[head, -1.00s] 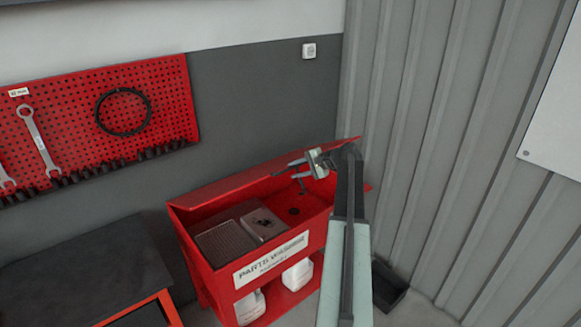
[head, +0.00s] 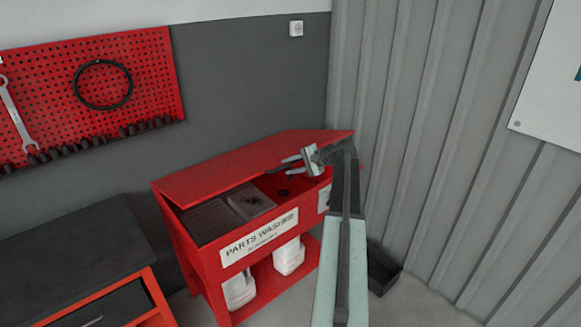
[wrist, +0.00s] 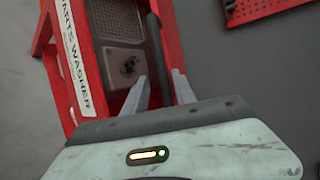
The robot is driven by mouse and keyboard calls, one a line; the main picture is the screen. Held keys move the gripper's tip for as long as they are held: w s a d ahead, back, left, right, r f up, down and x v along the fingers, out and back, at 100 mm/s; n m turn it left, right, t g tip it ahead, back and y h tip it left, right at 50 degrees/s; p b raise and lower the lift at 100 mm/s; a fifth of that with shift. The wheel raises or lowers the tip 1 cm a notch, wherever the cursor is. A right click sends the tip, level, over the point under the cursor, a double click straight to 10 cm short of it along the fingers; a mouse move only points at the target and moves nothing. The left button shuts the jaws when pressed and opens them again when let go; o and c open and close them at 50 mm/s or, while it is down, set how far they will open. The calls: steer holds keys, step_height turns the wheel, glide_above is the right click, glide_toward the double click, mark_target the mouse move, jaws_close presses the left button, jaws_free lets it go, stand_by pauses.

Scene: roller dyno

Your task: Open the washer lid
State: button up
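The red parts washer (head: 228,257) stands against the grey wall. Its red lid (head: 225,172) is tilted, partly raised above the basin, with a gap at the front. The basin's grey tray and plate (head: 252,200) show under the lid's front edge. My gripper (head: 281,164) is at the lid's front edge, toward its right. In the wrist view, a dark bar (wrist: 156,50) along the lid's edge passes between my two fingers (wrist: 158,80). The fingers look apart, with space beside the bar; contact is not clear.
A dark-topped bench (head: 75,245) stands at the left front. A red pegboard (head: 130,75) with tools hangs behind. White jugs (head: 289,256) sit on the washer's lower shelf. A ribbed grey wall (head: 420,130) closes off the right, with a black bin (head: 382,270) on the floor.

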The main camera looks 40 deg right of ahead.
steer(key=p+v, duration=0.4)
steer(key=v, duration=0.4)
steer(key=shift+s+r, duration=0.2)
steer(key=shift+s, duration=0.1)
steer(key=shift+d, duration=0.15)
